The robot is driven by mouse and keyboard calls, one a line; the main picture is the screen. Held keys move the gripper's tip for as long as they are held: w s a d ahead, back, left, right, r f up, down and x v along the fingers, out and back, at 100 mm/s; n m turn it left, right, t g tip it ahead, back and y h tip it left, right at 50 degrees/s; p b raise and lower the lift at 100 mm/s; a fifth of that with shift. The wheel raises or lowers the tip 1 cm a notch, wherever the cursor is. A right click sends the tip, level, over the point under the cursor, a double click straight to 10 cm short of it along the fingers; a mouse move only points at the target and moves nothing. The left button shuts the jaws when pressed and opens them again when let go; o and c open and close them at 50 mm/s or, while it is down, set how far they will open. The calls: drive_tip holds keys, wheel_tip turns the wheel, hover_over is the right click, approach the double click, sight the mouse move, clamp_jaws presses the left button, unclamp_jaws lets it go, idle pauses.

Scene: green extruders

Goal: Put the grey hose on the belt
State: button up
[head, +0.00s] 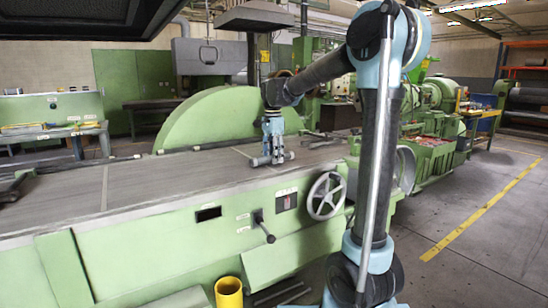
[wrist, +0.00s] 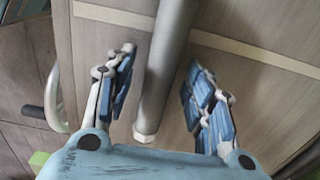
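The grey hose (wrist: 168,60) is a smooth grey cylinder in the wrist view, running from the top edge down to a blunt end near my palm. It passes between the two blue-padded fingers of my gripper (wrist: 162,82). The fingers are spread, with a visible gap on each side of the hose. In the head view my gripper (head: 270,158) points down at the grey belt (head: 140,185), low over its surface. The hose is hard to make out there behind the fingers. The frames do not clearly show whether the hose rests on the belt.
A handwheel (head: 326,196) and a black lever (head: 264,226) stick out from the machine's green front. A green curved guard (head: 215,115) rises behind the belt. A yellow cylinder (head: 229,292) stands on the floor in front. The left stretch of belt is mostly clear.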

drive_tip(key=shift+r, duration=0.1)
wheel_tip(320, 180, up, 12)
drive_tip(key=s+d+f+n+t, duration=0.1)
drive_tip(key=s+d+f+n, duration=0.2)
drive_tip(key=s+d+f, duration=0.4)
drive_tip(key=s+d+f+n, duration=0.3)
drive_tip(key=s+d+f, duration=0.2)
drive_tip(key=s+d, duration=0.4)
drive_tip(key=s+d+f+n, duration=0.2)
drive_tip(key=s+d+f, duration=0.1)
drive_tip(key=s+f, duration=0.5)
drive_tip(key=s+d+f+n+t, duration=0.1)
drive_tip(key=s+d+f+n, duration=0.2)
drive_tip(key=s+f, duration=0.5)
wheel_tip(320, 180, down, 4)
drive_tip(key=shift+r, duration=0.25)
drive_tip(key=shift+w, duration=0.1)
